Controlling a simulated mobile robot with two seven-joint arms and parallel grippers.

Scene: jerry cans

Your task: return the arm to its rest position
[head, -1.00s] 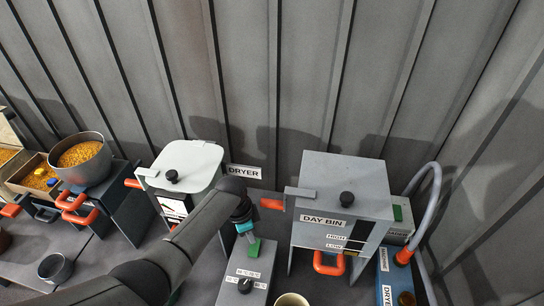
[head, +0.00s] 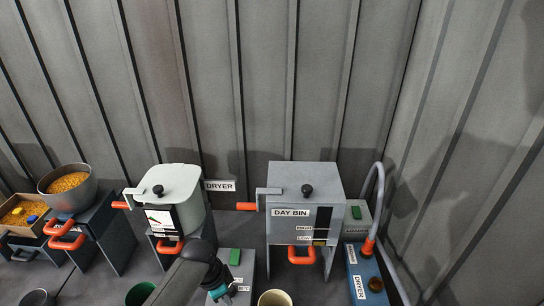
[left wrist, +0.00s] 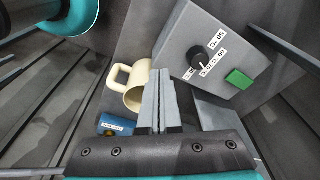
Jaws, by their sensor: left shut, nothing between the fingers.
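My left arm comes up from the bottom of the head view. Its gripper (head: 222,288) is low in the picture, beside the grey control box (head: 240,264) with a green button. In the left wrist view the two fingers (left wrist: 162,100) are together with nothing between them. They point toward the gap between a cream mug (left wrist: 134,88) and the control box, which shows its dial and green button (left wrist: 239,79). I cannot tell the exact distance to either. My right gripper is in no view.
The white dryer (head: 172,186) and the grey day bin (head: 305,185) stand behind, with orange handles sticking out. A blue dryer box (head: 367,285) with a hose is at right. A bowl of pellets (head: 66,190) is at left. A dark green cup (head: 140,294) is at the bottom.

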